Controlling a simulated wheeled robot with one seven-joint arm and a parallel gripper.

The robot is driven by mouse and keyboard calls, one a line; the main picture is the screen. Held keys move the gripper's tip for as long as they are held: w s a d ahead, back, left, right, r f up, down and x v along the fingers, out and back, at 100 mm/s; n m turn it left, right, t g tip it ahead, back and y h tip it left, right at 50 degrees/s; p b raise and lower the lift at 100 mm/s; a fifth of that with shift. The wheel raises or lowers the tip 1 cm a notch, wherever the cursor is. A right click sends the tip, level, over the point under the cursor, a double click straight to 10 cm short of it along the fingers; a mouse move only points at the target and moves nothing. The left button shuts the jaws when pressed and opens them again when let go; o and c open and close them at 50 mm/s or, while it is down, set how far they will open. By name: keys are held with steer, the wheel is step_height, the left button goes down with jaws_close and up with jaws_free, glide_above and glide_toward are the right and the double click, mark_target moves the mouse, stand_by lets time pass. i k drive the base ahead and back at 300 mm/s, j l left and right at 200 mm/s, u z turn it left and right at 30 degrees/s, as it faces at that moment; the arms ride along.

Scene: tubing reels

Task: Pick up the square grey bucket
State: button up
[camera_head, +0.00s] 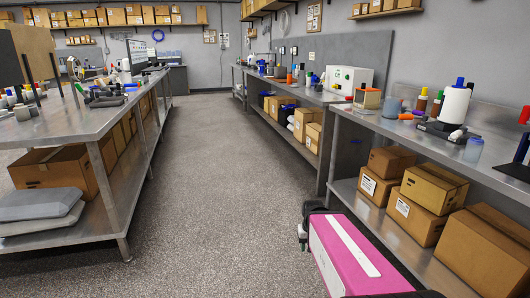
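I cannot make out a square grey bucket in the head view. Small containers stand on the right bench, among them a translucent blue-grey cup (392,107), but it looks round. Objects farther back on the benches are too small to tell apart.
A long metal bench (110,117) runs along the left, with cardboard boxes (52,171) and grey flat bags (40,208) on its lower shelf. Benches (350,107) with boxes (432,187) below line the right. The grey floor aisle (210,190) between is clear.

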mark_target(280, 72)
steer(key=i+u, duration=0.35)
steer(key=i, duration=2.65)
steer(key=i+j, duration=0.1)
steer(key=i, duration=1.1)
steer(key=i+j, duration=0.1)
steer(key=i, duration=1.05)
steer(key=i+j+z, duration=0.1)
steer(key=i+z, duration=0.35)
steer(key=i+j+z, duration=0.3)
steer(key=i+z, duration=0.2)
steer(key=i+j+z, duration=0.9)
steer(key=j, duration=0.25)
